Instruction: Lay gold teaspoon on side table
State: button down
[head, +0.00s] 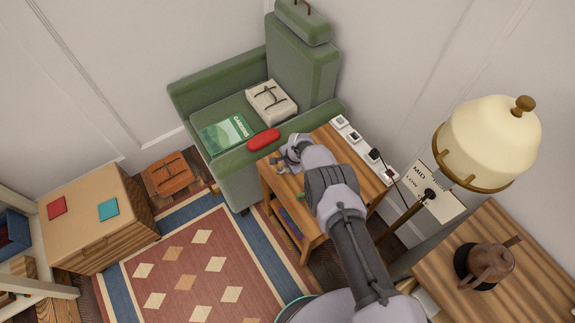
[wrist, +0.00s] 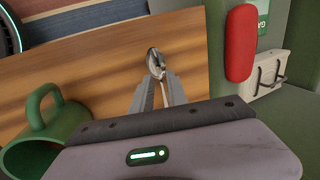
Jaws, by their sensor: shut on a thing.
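My gripper (wrist: 160,82) is shut on a small teaspoon (wrist: 156,58). The spoon's bowl sticks out past the fingertips and looks more silvery than gold in the wrist view; its handle is mostly hidden between the fingers. The wooden side table (wrist: 95,62) lies beneath the spoon. I cannot tell whether the spoon touches the top. In the head view my gripper (head: 282,165) is over the left end of the side table (head: 366,178), and my arm covers much of the tabletop.
A green mug (wrist: 42,135) stands on the table, left of my gripper in the wrist view. A green armchair (head: 235,178) adjoins the table, with a red object (head: 263,139) on its arm. A power strip (head: 364,150) runs along the far side. The wood around the spoon is clear.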

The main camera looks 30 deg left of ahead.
jog(key=shift+f, duration=0.3)
jog(key=c, duration=1.2)
grip_release()
jog(key=shift+c, duration=0.2)
jog(key=o, duration=0.5)
notch_tip(320, 180, up, 7)
jog(key=p, duration=0.5)
